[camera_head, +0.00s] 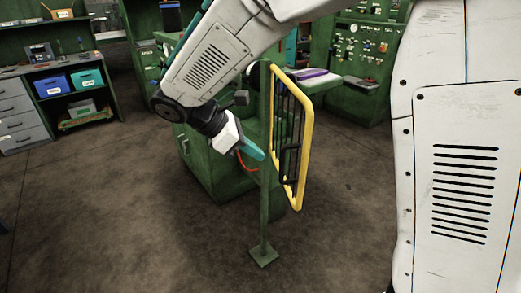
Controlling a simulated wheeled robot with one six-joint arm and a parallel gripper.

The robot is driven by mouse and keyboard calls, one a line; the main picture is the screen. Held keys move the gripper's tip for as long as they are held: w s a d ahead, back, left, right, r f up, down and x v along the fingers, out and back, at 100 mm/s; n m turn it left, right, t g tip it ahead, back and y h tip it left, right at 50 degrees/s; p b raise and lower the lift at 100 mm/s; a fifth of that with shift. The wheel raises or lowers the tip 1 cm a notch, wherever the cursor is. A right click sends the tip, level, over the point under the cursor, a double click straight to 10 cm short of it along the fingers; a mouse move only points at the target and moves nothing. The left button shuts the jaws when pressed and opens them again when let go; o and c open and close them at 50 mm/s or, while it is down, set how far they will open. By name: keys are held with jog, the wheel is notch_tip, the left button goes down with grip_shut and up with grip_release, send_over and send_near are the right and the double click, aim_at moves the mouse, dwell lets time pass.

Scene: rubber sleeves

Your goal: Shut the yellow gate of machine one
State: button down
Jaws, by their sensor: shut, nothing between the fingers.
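The yellow gate (305,155) is a yellow tube frame with dark bars, seen at a steep angle in the head view. It stands swung out beside a green post (264,190) with a square foot on the floor. The green machine (212,165) stands behind the post and is partly hidden by my arm and the gate. My gripper (258,153) has teal fingers and is shut and empty. It points down and right, close to the post, left of the gate. I cannot tell whether it touches the post.
A workbench with drawers (20,115) and shelf bins stands at the left. A green control cabinet (362,55) with a shelf stands at the back right. A purple item (310,74) lies on a light ledge behind the gate. The brown floor in front and left is free.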

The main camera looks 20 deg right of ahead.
jog(key=shift+s+d+f, duration=0.2)
jog(key=shift+d+f, duration=0.65)
jog(key=shift+d, duration=0.65)
jog(key=shift+s+d+f, duration=0.2)
jog(key=shift+d+f, duration=0.65)
jog(key=shift+d, duration=0.7)
jog(key=shift+s+d+f, duration=0.2)
jog(key=shift+d+f, duration=0.65)
jog(key=shift+d, duration=0.65)
